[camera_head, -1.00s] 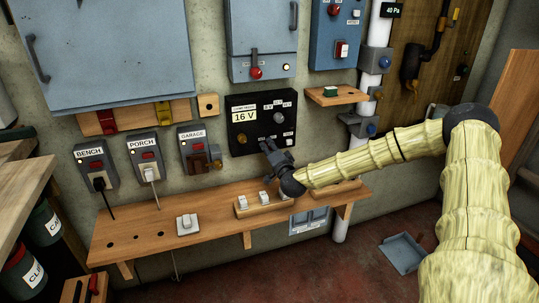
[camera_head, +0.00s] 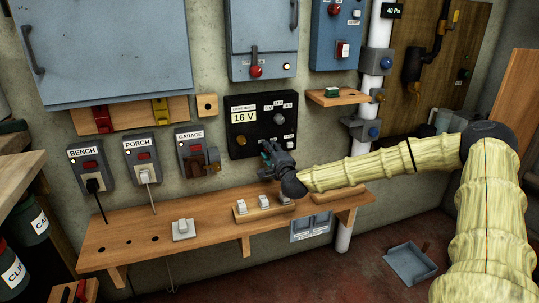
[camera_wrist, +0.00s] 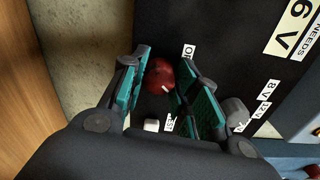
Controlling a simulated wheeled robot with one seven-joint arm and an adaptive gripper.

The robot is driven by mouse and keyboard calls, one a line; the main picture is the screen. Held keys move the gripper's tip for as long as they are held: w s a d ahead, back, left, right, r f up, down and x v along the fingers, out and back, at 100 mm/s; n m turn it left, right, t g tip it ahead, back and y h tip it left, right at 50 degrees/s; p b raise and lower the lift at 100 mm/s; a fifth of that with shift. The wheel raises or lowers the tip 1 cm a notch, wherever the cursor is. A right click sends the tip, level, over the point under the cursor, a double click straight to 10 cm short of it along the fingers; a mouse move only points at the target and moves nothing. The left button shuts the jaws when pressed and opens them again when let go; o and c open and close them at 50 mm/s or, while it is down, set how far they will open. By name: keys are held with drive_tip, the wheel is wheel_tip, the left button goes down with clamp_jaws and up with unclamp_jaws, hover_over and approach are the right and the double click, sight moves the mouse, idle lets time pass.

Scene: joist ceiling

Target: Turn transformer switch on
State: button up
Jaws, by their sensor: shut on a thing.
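My gripper (camera_head: 267,149) is at the box's lower edge in the head view. In the wrist view my gripper (camera_wrist: 163,88) has its teal fingers on either side of the red knob, shut on it. My gripper hides the knob in the head view.
A wooden shelf (camera_head: 210,228) runs below, with white switches on it. BENCH (camera_head: 84,152), PORCH (camera_head: 137,143) and GARAGE (camera_head: 189,134) outlets are at left. Blue cabinets (camera_head: 110,45) hang above. A white pipe (camera_head: 375,85) and a small wooden ledge (camera_head: 345,98) stand at right.

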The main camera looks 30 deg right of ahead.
drive_tip(key=shift+d+f, duration=0.1)
drive_tip(key=shift+d, duration=0.05)
drive_tip(key=o, duration=1)
drive_tip(key=shift+s, duration=0.1)
drive_tip(key=v, duration=1.2)
